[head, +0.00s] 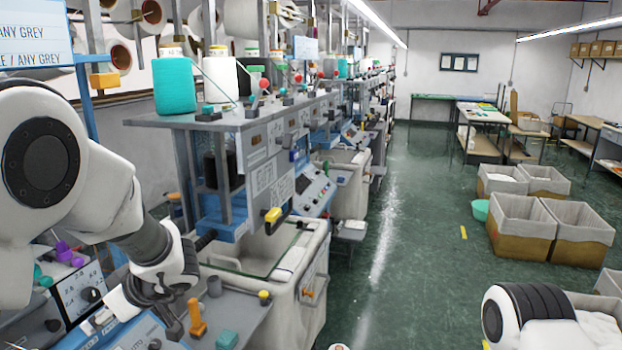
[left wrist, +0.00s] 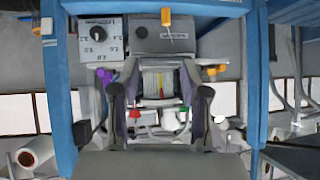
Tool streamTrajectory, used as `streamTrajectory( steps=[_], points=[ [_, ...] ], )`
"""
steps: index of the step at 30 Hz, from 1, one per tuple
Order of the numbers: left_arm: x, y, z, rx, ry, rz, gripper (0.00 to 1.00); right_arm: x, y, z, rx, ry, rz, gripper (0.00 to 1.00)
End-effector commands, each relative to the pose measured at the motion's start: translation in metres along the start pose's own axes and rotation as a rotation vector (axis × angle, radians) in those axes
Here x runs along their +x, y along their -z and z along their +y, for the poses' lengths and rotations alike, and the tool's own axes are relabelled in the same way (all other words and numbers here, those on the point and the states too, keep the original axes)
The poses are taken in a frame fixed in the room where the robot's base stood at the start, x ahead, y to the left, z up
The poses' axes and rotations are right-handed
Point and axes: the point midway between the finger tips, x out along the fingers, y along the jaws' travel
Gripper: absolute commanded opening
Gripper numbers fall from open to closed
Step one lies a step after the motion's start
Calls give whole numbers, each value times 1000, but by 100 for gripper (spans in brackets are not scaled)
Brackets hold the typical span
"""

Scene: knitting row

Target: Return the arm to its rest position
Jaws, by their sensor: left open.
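My left arm comes in from the left in the head view, white with dark joint caps. It bends down toward the knitting machine at the lower left. My left gripper (head: 168,312) hangs low there, in front of the machine's control panel. In the left wrist view its two dark fingers (left wrist: 160,98) stand well apart. I see nothing held between them; a machine part with yellow and red marks shows beyond the gap. A white and black piece of my right arm shows at the lower right of the head view, but its gripper is out of view.
A knitting machine (head: 262,140) with teal and white yarn cones (head: 174,85) stands close by. A grey fabric bin (head: 312,300) is right of the gripper. An orange peg (head: 197,318) and a teal spool (head: 227,340) stand on the ledge. The green aisle floor (head: 410,240) is open.

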Motion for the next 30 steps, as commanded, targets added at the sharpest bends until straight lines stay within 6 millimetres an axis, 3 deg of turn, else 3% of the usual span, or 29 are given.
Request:
streamTrajectory(
  steps=[8, 11, 14, 18, 21, 24, 30],
  points=[
    [58, -47, 5, 254, -96, 107, 46, 0, 0, 0, -1, 0, 1, 40],
    [83, -81, 5, 391, -166, 116, 46, 0, 0, 0, 0, 0, 0, 40],
    [110, -136, -3, 573, -268, 80, 46, 0, 0, 0, 0, 0, 0, 40],
    [136, -240, -44, 856, -443, -97, 46, 0, 0, 0, 0, 0, 0, 40],
    [138, -298, -83, 990, -531, -248, 46, 0, 0, 0, 0, 0, 1, 40],
    [133, -340, -122, 1088, -590, -391, 46, 0, 0, 0, -1, 0, 1, 40],
    [112, -398, -197, 1220, -665, -660, 46, 0, 0, 0, 0, 0, 0, 40]
  ],
)
